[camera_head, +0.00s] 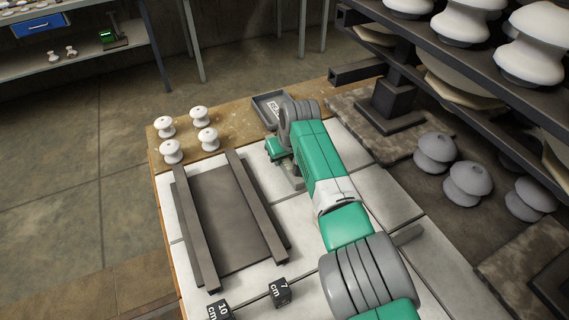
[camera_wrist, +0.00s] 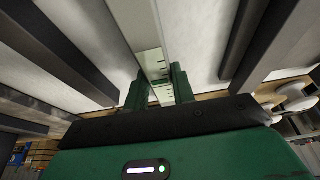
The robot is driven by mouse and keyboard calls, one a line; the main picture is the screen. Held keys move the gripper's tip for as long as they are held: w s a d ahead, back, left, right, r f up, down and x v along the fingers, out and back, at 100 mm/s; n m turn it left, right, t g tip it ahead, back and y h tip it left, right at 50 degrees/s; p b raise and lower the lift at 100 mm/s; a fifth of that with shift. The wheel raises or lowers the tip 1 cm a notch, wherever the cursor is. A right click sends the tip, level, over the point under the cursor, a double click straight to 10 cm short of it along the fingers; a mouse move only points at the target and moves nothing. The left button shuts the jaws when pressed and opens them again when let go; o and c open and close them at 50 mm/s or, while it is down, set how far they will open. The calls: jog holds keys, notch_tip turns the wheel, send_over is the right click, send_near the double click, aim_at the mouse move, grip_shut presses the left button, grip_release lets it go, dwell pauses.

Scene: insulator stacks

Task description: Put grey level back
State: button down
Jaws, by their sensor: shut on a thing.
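My gripper (camera_head: 282,155) is low over the white-tiled table, partly hidden by my own arm. In the wrist view, its two green fingers (camera_wrist: 159,90) are shut on the grey level (camera_wrist: 145,30), a long pale bar with pale green tick-marked windows. The bar runs from between the fingers to the top edge of the picture. In the head view, a short grey part of the level (camera_head: 293,182) shows beside my arm, and my arm hides more of it. I cannot tell if the level touches the table.
A dark plate with two raised rails (camera_head: 185,225) lies left of my gripper. Several white insulators (camera_head: 171,151) stand on the wood behind it. A dark labelled tray (camera_head: 266,110) is at the back. Black cubes (camera_head: 280,292) sit in front. A loaded shelf (camera_head: 440,75) is at right.

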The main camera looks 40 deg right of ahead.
jog(key=shift+f, duration=0.45)
jog(key=c, duration=1.2)
grip_release()
jog(key=shift+f, duration=0.15)
jog(key=shift+o, duration=0.2)
jog(key=shift+r+p, duration=0.4)
jog(key=p+v, duration=0.6)
jog(key=v, duration=0.4)
jog(key=shift+s+r+p, duration=0.1)
jog(key=shift+r+p, duration=0.15)
jog(key=shift+p, duration=0.05)
jog(key=shift+s+a+r, duration=0.1)
jog(key=shift+s+r, duration=0.15)
jog(key=shift+r, duration=0.2)
